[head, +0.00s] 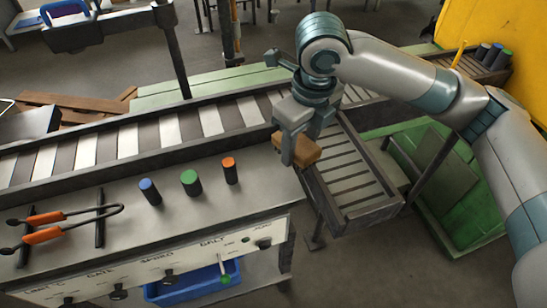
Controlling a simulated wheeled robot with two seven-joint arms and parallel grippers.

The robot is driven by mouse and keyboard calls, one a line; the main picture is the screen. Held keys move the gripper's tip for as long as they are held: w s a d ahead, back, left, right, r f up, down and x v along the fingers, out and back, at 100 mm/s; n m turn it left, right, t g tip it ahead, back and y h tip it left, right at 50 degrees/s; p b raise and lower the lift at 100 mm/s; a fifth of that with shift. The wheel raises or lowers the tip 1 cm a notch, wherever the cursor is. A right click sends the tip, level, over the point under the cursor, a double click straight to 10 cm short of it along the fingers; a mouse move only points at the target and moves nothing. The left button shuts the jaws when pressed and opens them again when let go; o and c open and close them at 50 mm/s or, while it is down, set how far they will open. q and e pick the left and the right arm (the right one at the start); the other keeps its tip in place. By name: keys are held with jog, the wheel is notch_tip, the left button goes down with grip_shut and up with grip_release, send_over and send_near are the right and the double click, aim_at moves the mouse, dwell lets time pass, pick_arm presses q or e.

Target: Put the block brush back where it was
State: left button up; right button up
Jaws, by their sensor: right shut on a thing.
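The block brush (304,152) is a tan-brown block, seen near the middle of the head view. My right gripper (293,150) is shut on it and points down. It holds the brush near the right end of the grey bench (255,190), by the conveyor. How far the brush is above the surfaces below is hard to tell. Part of the brush is hidden behind the gripper fingers. My left gripper does not show.
Blue (150,191), green (191,182) and orange-topped (230,170) cylinders stand on the bench. Orange-handled tongs (60,225) lie at left on dark rests. A striped roller conveyor (140,138) runs behind. A slatted tray (350,180) juts forward at right. A blue bin (190,286) sits below.

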jog(key=a+f, duration=0.1)
jog(key=w+a+f+p, duration=0.1)
jog(key=a, duration=0.1)
jog(key=a+f, duration=0.1)
jog(key=a, duration=0.1)
jog(key=shift+w+a+f, duration=0.15)
jog(key=shift+w+a, duration=0.05)
jog(key=shift+d+f+p, duration=0.1)
jog(key=shift+f+p, duration=0.9)
jog(key=shift+f, duration=1)
jog(key=shift+f, duration=0.15)
jog(key=o, duration=1.4)
